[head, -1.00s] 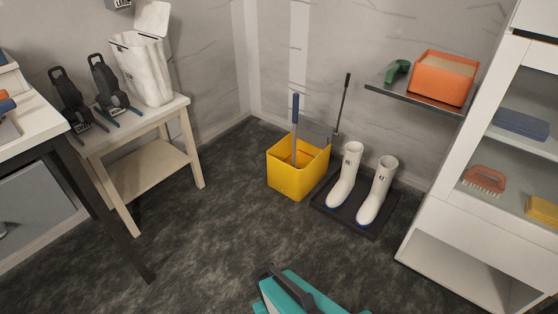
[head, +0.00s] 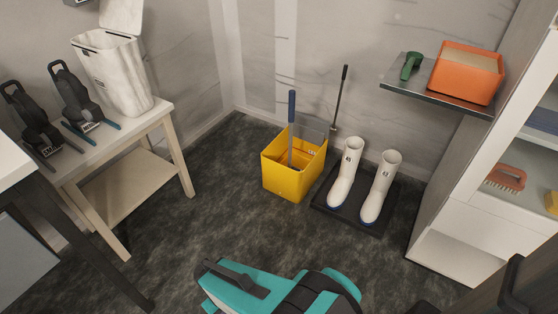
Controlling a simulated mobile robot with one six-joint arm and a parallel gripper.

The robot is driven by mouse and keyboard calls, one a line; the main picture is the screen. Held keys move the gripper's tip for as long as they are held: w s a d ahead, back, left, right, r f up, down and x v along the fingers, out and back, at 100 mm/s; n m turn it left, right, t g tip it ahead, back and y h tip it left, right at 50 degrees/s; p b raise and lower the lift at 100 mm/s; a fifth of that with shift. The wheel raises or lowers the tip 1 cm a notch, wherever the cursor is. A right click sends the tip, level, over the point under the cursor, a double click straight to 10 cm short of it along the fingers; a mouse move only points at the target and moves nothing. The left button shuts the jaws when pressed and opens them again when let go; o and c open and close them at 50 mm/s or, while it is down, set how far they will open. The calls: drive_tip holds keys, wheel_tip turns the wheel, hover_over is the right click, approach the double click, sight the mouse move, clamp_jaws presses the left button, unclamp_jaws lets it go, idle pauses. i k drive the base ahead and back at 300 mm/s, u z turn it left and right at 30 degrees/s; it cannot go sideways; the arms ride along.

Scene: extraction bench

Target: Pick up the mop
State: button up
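The mop (head: 292,112) shows as a blue grip on a grey shaft. It stands nearly upright in a yellow bucket (head: 287,182) on the floor against the back wall. Its lower end is hidden inside the bucket. A grey plate at the bucket's back rim is partly hidden, and I cannot tell what it belongs to.
A thin dark pole (head: 340,98) stands behind the bucket. White boots (head: 379,188) stand on a dark tray (head: 347,221) to its right, below a shelf (head: 434,97). A wooden stand (head: 126,180) is left, a white cabinet (head: 456,238) right.

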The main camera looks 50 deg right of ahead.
sight(292, 92)
drive_tip(key=z, duration=0.05)
drive_tip(key=i, duration=1)
drive_tip(key=z, duration=0.2)
